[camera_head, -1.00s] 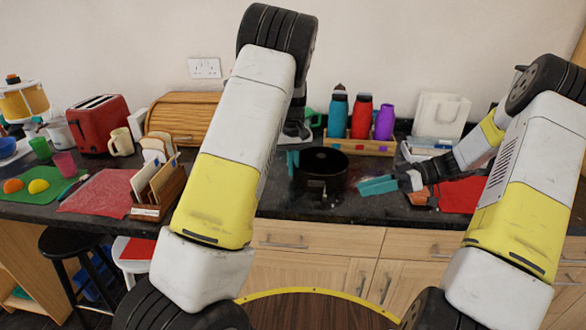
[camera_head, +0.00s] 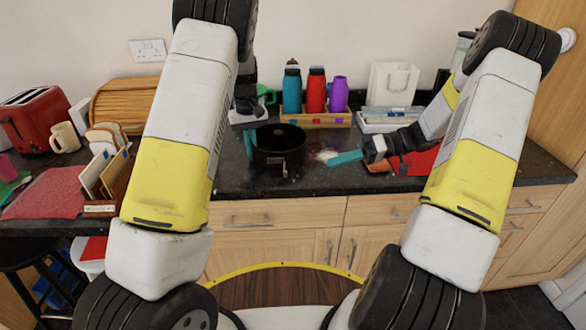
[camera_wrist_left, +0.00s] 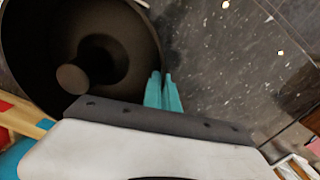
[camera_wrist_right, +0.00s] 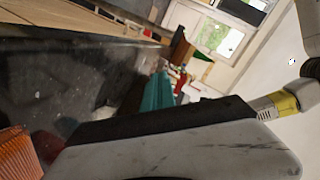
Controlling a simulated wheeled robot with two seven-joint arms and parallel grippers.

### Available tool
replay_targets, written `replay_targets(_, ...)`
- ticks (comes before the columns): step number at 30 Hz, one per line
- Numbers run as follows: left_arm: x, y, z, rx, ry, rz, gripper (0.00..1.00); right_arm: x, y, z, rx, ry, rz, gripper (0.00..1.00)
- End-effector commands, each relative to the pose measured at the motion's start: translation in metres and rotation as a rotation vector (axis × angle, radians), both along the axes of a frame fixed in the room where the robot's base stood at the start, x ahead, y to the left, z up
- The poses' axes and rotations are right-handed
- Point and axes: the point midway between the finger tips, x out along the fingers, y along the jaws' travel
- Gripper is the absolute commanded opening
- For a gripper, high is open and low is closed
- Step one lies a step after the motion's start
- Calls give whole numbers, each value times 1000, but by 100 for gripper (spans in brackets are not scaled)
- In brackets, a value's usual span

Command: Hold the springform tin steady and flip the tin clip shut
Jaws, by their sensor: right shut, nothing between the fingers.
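The black, round, open springform tin (camera_head: 292,134) stands on the dark worktop. In the left wrist view I look down into the tin (camera_wrist_left: 30,60) and see a round knob-like shape inside. A small light spot on its front wall, perhaps the tin clip (camera_head: 284,169), is too small to read as open or shut. My left gripper (camera_head: 249,146) points down at the tin's left side. In the left wrist view its teal fingers (camera_wrist_left: 162,78) are close together at the tin wall; whether they pinch it is unclear. My right gripper (camera_head: 332,160) is shut and empty, right of the tin and apart from it.
A wooden rack with several bottles (camera_head: 318,119) stands behind the tin. A pale patch (camera_head: 326,155) lies near my right fingertips. Worktop in front of the tin is clear.

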Motion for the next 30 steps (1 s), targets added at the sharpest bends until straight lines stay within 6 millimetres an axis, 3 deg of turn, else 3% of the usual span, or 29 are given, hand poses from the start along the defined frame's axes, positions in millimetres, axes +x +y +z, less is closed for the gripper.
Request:
replay_targets(6, 0, 0, 0, -1, -1, 0, 0, -10, -20, 1, -9, 394, -193, 0)
replay_targets(12, 0, 0, 0, -1, -1, 0, 0, -15, -28, 1, -4, 580, -281, 0)
replay_targets(24, 0, 0, 0, -1, -1, 0, 0, -15, -28, 1, -3, 609, -293, 0)
replay_targets(30, 0, 0, 1, -1, -1, 0, 0, -14, -11, -4, -3, 608, -290, 0)
